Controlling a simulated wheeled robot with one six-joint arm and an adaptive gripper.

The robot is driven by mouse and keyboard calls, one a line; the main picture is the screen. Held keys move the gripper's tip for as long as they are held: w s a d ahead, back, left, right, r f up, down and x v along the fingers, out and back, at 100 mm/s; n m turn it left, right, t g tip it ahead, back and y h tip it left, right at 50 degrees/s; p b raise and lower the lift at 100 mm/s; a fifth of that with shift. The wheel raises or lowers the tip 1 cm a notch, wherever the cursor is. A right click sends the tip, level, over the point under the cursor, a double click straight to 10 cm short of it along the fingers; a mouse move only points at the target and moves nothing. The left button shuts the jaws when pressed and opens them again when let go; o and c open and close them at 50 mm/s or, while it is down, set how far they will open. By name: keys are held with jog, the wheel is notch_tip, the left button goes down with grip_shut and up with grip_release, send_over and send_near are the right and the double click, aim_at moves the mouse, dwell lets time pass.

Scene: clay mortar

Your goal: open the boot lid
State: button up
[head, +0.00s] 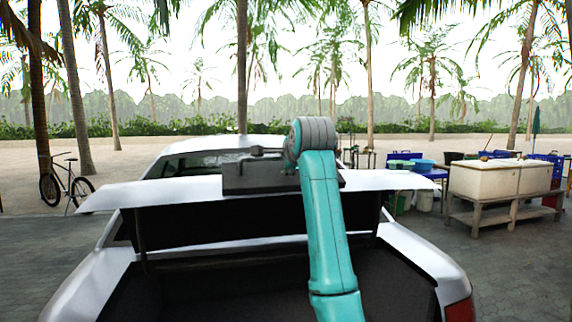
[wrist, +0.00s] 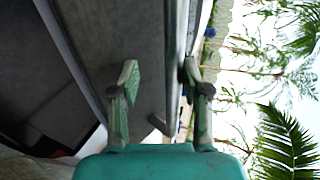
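In the head view, the boot lid (head: 130,193) of a white car is raised, its pale edge running across the picture. Below it the dark boot interior (head: 260,285) lies open to view. My teal arm reaches up over the boot to the lid. My gripper (wrist: 160,70) shows in the wrist view with its two fingers apart. The lid's edge (wrist: 172,40) runs between the fingers, close to the right one. I cannot tell whether either finger touches it. The fingertips are not clearly visible in the head view.
A pale sink bench (head: 500,178) stands to the right, with blue and green tubs (head: 420,165) nearby. A bicycle (head: 67,185) stands at the left by palm trunks. Paved ground is clear on both sides of the car.

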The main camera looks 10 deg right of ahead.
jog(key=shift+a+f, duration=0.1)
jog(key=shift+f, duration=0.1)
dwell(0.3)
jog(key=shift+s, duration=0.15)
jog(key=shift+s+r, duration=0.15)
jog(key=shift+s, duration=0.15)
jog(key=v, duration=1.1)
jog(key=shift+r, duration=0.15)
